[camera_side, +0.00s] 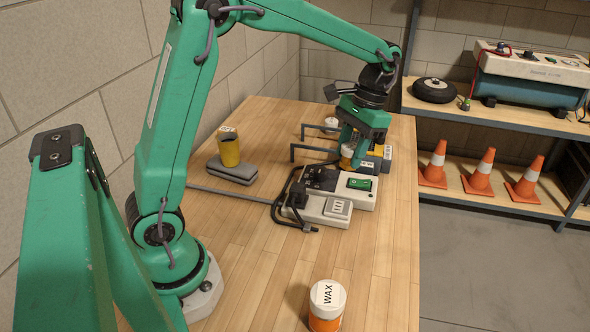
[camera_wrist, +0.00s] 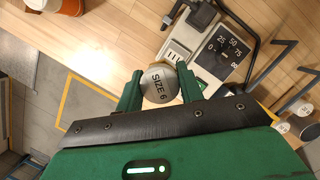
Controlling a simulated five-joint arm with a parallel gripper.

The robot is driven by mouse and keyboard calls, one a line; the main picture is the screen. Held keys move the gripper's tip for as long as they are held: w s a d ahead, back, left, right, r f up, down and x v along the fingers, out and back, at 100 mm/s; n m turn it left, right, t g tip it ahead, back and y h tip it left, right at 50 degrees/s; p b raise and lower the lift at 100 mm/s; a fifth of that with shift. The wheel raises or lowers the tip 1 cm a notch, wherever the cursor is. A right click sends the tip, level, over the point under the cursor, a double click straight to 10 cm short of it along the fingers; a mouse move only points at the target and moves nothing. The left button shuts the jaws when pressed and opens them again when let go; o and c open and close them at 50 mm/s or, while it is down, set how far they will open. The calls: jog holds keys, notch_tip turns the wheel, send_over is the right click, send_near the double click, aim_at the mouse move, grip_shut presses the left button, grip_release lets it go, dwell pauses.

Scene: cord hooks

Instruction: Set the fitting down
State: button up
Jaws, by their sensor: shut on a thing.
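My gripper (camera_side: 352,150) is shut on the fitting (camera_side: 347,153), a short brass-yellow cylinder with a pale top. In the wrist view the fitting (camera_wrist: 160,84) sits between the two green jaws (camera_wrist: 160,92), its round grey top reading "SIZE 6" facing the camera. In the side view it is over the right-back part of the table, just behind the pale control box (camera_side: 340,195). My jaws partly cover it, and I cannot tell whether its underside touches anything.
The box carries a dial (camera_wrist: 222,48) and a green switch (camera_side: 359,184). Dark hooks (camera_side: 305,146) stand left of my gripper; grey-and-yellow blocks (camera_side: 379,157) stand right. A wax jar (camera_side: 326,305) stands in front.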

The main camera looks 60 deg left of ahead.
jog(key=shift+s+a+f, duration=0.25)
jog(key=shift+s, duration=0.05)
jog(key=s+a+f+n, duration=0.2)
jog(key=s+a+f, duration=0.4)
jog(key=s+f, duration=0.3)
jog(key=s, duration=0.3)
jog(key=shift+s+f+n+h, duration=0.15)
jog(key=shift+f+n+h, duration=0.05)
jog(key=shift+n+h, duration=0.1)
jog(key=shift+f, duration=0.1)
send_over(281, 228)
jog(key=w, duration=0.1)
jog(key=shift+w+a+f, duration=0.1)
jog(key=shift+a+f, duration=0.05)
jog(key=shift+f, duration=1.95)
jog(key=shift+f, duration=1.75)
